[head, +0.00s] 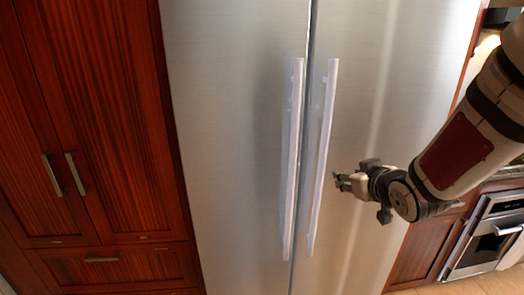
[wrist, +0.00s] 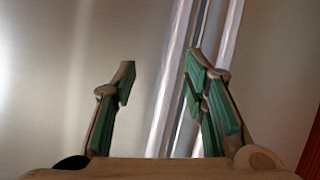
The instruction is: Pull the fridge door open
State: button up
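The fridge is brushed steel with two tall doors, a left door (head: 225,130) and a right door (head: 385,90). Both look shut, with a thin dark seam between them. A long pale vertical bar handle stands on each side of the seam, the left handle (head: 293,160) and the right handle (head: 322,160). My gripper (head: 338,182) is in front of the right door, just right of the right handle in the head view. In the wrist view my gripper (wrist: 160,78) has its green-padded fingers spread. Handle bars (wrist: 180,75) run behind and between them. Contact cannot be told.
Red-brown wooden cabinets (head: 110,120) with metal pulls stand left of the fridge. A steel oven (head: 490,235) and wooden cabinet fronts stand at the right, behind my arm. A little tan floor (head: 470,287) shows at bottom right.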

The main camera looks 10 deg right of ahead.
aim_at(325, 160)
jog(key=w+t+y, duration=0.1)
jog(key=w, duration=0.3)
jog(key=w+a+f+t+y+p, duration=0.1)
jog(key=w+t, duration=0.1)
jog(key=w, duration=0.3)
jog(key=w+a+t+y+p, duration=0.1)
jog(key=w+y, duration=0.1)
jog(key=w, duration=0.2)
jog(key=shift+w+a+f+t, duration=0.15)
jog(key=shift+f+t, duration=0.25)
jog(key=shift+c, duration=0.4)
grip_shut()
